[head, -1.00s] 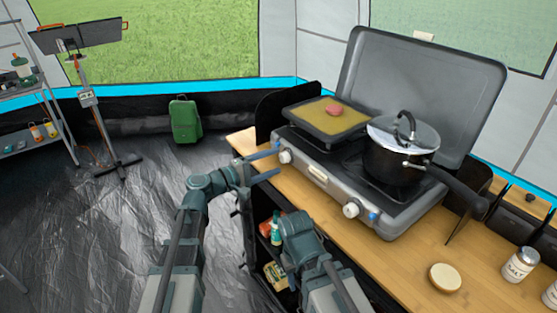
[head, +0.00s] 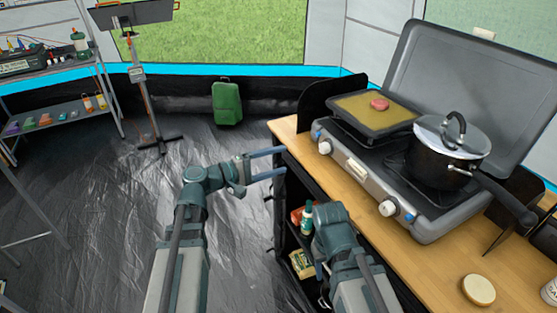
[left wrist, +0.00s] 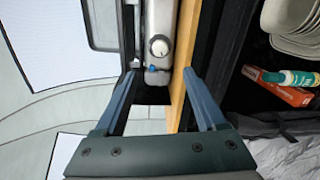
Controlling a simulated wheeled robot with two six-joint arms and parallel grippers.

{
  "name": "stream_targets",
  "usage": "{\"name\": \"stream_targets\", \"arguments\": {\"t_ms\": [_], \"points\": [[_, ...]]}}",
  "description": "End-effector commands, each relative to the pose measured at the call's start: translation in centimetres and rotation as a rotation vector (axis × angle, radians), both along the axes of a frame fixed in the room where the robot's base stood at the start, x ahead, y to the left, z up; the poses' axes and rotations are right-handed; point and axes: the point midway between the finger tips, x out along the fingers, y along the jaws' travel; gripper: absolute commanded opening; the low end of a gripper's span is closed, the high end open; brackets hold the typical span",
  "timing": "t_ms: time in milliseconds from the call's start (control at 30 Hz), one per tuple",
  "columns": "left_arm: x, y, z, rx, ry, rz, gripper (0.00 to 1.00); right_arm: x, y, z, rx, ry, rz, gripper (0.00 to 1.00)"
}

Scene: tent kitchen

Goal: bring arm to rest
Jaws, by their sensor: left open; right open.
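My left gripper (head: 268,163) is open and empty in the head view, beside the front left edge of the wooden counter (head: 437,262). In the left wrist view its two blue fingers (left wrist: 160,100) are spread, with the counter edge and stove front beyond them and nothing between the tips. My right arm (head: 340,245) comes in at the bottom of the head view, in front of the counter shelves. Its fingers are hidden, or too unclear to make out.
A camping stove (head: 372,190) holds a griddle (head: 360,113) with a pinkish piece of food (head: 379,104) and a lidded black pot (head: 440,165). A round lid (head: 479,290) lies on the counter. A green case (head: 227,103) stands at the back.

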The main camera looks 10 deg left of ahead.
Motion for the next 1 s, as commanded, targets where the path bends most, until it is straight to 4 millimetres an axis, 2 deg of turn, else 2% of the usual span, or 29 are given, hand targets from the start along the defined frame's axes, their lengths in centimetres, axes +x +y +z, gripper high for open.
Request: {"name": "stream_targets", "arguments": {"t_ms": [167, 267, 367, 500, 600, 700, 800, 1000], "points": [[0.0, -0.1, -0.1, 0.004, 0.001, -0.003, 0.73, 0.0, 0.0, 0.0, 0.0, 0.0, 0.0, 0.5], [-0.6, -1.4, -1.1, 0.055, 0.01, -0.035, 0.73, 0.0, 0.0, 0.0, 0.0, 0.0, 0.0, 0.5], [-2.4, -4.5, -4.0, 0.194, 0.032, -0.127, 0.73, 0.0, 0.0, 0.0, 0.0, 0.0, 0.0, 0.5], [-6.6, -8.8, -9.9, 0.495, 0.074, -0.318, 0.73, 0.0, 0.0, 0.0, 0.0, 0.0, 0.0, 0.5], [-9.9, -10.3, -13.9, 0.724, 0.098, -0.459, 0.73, 0.0, 0.0, 0.0, 0.0, 0.0, 0.0, 0.5], [-13.0, -10.3, -17.1, 0.95, 0.118, -0.589, 0.73, 0.0, 0.0, 0.0, 0.0, 0.0, 0.0, 0.5], [-15.2, -9.5, -19.1, 1.148, 0.132, -0.692, 0.73, 0.0, 0.0, 0.0, 0.0, 0.0, 0.0, 0.5], [-17.8, -7.2, -20.8, 1.459, 0.152, -0.829, 0.73, 0.0, 0.0, 0.0, 0.0, 0.0, 0.0, 0.5]]}}
